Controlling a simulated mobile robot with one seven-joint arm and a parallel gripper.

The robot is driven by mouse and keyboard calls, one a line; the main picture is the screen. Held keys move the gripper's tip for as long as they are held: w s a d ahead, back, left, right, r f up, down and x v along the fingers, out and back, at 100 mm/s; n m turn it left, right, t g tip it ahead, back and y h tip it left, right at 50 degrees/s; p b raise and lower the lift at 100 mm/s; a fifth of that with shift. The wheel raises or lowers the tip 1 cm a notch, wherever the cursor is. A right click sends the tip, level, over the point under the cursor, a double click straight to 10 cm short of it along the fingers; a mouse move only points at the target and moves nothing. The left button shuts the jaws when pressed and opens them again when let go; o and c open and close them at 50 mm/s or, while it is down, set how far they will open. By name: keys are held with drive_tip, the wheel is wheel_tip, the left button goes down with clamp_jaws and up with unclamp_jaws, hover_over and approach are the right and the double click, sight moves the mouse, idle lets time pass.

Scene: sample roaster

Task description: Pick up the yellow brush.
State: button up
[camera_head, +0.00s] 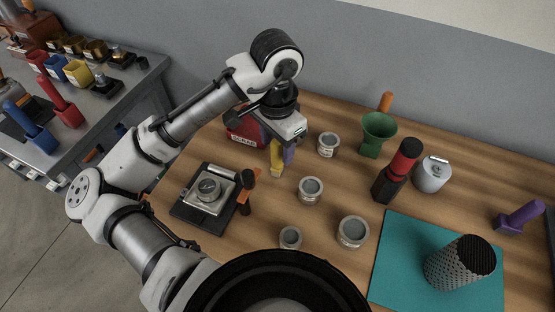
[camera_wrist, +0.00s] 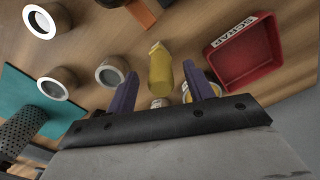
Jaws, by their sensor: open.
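The yellow brush (camera_head: 277,157) is at the back left of the wooden table, partly hidden by my gripper in the head view. In the wrist view the yellow brush (camera_wrist: 160,70) shows between and beyond my two purple fingers. My gripper (camera_wrist: 160,88) is open and empty, pointing down over the table. In the head view my gripper (camera_head: 282,150) is close above the brush, with one purple finger overlapping it. I cannot tell whether a finger touches it.
A red scrap tray (camera_wrist: 243,55) is close beside the brush. Small grey jars (camera_head: 311,190) stand to its right and front. A green funnel-like vessel (camera_head: 377,133) and a red-black cylinder (camera_head: 397,172) stand farther right.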

sight(278, 154)
drive_tip(key=shift+w+f, duration=0.1)
drive_tip(key=shift+f, duration=1.75)
drive_tip(key=c, duration=1.1)
drive_tip(key=shift+o, duration=0.2)
drive_tip(key=shift+r, duration=0.1)
wheel_tip(278, 154, up, 20)
